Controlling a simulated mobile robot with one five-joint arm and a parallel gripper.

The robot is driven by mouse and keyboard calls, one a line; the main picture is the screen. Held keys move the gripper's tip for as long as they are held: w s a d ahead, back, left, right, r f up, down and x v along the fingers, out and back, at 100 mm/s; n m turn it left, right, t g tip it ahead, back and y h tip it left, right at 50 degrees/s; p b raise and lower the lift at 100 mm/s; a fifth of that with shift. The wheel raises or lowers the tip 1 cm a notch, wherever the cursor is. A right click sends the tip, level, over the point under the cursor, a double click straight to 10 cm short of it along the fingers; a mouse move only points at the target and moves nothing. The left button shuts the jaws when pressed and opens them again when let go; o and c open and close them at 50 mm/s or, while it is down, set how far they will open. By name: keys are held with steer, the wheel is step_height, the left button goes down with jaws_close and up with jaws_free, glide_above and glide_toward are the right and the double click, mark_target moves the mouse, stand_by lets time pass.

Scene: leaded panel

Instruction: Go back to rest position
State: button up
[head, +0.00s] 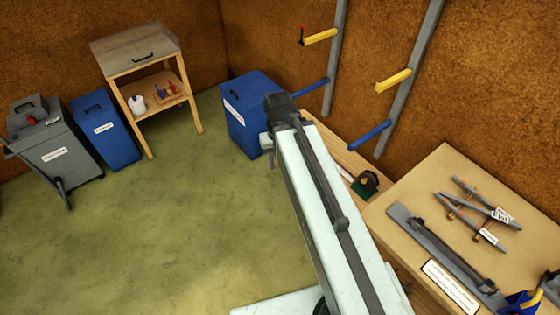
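My arm (318,200) runs from the bottom edge of the head view up to the middle, white with a dark strip along its top. Its far end is a dark joint (280,106) in front of a blue bin (252,108). A small pale part shows at the left of that end. I see no gripper fingers; they are hidden behind the arm or out of the frame. Nothing held shows.
Wall rails with yellow and blue arms (394,80) stand behind. A cabinet (135,52), another blue bin (105,130) and a grey bin (55,147) stand back left. Open floor (150,235) lies left.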

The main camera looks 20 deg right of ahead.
steer(key=shift+a, duration=0.1)
step_height(320, 180, down, 5)
steer(key=b, duration=0.5)
steer(key=shift+s, duration=0.1)
stand_by(0.6)
